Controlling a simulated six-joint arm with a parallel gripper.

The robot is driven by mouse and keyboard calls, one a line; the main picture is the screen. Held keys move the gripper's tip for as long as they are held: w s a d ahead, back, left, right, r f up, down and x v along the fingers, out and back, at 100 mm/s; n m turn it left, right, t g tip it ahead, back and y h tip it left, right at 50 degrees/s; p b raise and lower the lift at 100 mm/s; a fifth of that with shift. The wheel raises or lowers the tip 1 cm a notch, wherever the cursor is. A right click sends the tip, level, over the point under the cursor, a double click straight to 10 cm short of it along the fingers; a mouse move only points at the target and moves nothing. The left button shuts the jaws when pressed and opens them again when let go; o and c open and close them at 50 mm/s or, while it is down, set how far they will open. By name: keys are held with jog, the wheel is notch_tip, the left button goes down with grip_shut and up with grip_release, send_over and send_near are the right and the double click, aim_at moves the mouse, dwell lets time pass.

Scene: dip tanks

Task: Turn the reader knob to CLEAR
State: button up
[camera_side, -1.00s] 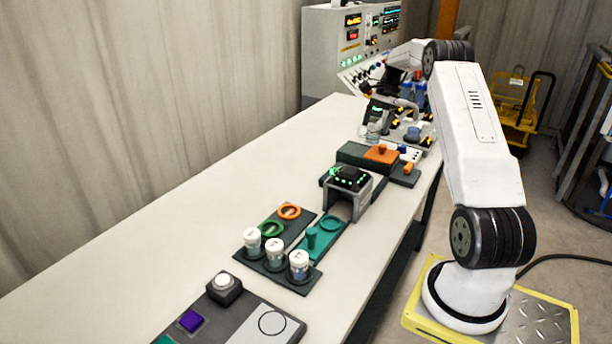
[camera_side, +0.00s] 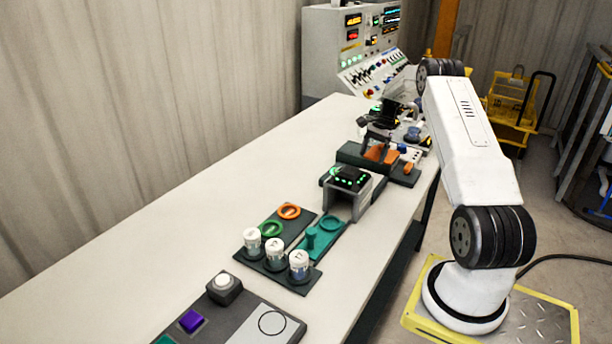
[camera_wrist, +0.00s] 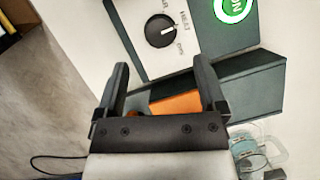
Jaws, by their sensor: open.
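In the wrist view a round black knob (camera_wrist: 161,31) with a white pointer sits on a pale plate beyond my fingertips. The pointer aims to the right, near the word HEAT. Other lettering around it is cut off or hard to read, and I cannot make out a full CLEAR. My gripper (camera_wrist: 163,80) is open, with its fingers apart and short of the knob. An orange block (camera_wrist: 176,104) shows between and behind the fingers. In the side view my gripper (camera_side: 378,153) is low over the orange block (camera_side: 375,153); I cannot tell whether it touches.
A green lit ON disc (camera_wrist: 234,8) is at the wrist view's upper right. The bench's left side (camera_side: 200,200) is clear.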

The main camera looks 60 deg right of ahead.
jog(key=shift+x, duration=3.35)
grip_shut()
jog(key=shift+n, duration=0.3)
jog(key=n+g, duration=0.2)
jog(key=n, duration=0.3)
jog(key=shift+w, duration=0.1)
jog(key=n+g, duration=0.1)
jog(key=n, duration=0.2)
jog(key=n+g+h, duration=0.1)
jog(key=n, duration=0.2)
jog(key=shift+n+g, duration=0.3)
